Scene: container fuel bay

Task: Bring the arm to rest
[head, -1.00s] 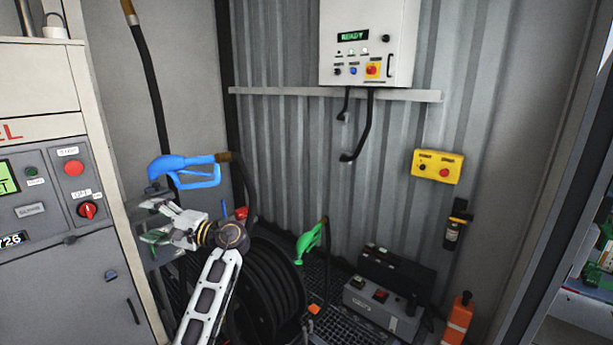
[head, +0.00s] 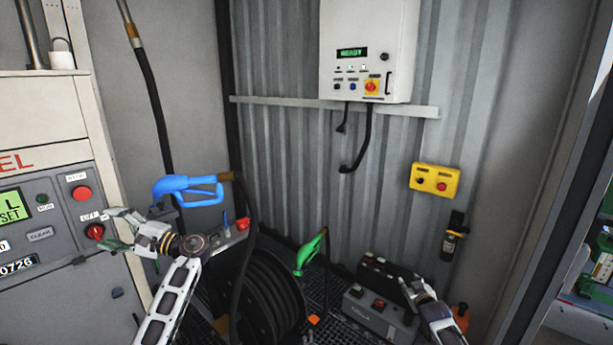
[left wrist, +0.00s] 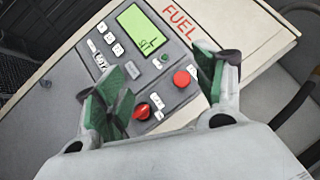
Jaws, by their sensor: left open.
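My left gripper (head: 117,230) is open and empty, in front of the right edge of the grey fuel dispenser panel (head: 45,215). In the left wrist view the green-padded fingers (left wrist: 160,90) stand wide apart. The panel's red rotary knob (left wrist: 142,112) and red button (left wrist: 181,78) show between them; I see no contact. My right gripper (head: 418,290) shows at the lower right of the head view, in front of the grey battery box. Its fingertips are too small to judge.
A blue nozzle (head: 190,188) hangs just behind my left gripper. A black hose reel (head: 260,295) stands below, with a green nozzle (head: 308,255) beside it. The grey box (head: 372,315) is on the floor. A white control cabinet (head: 365,45) and yellow button box (head: 434,180) are on the wall.

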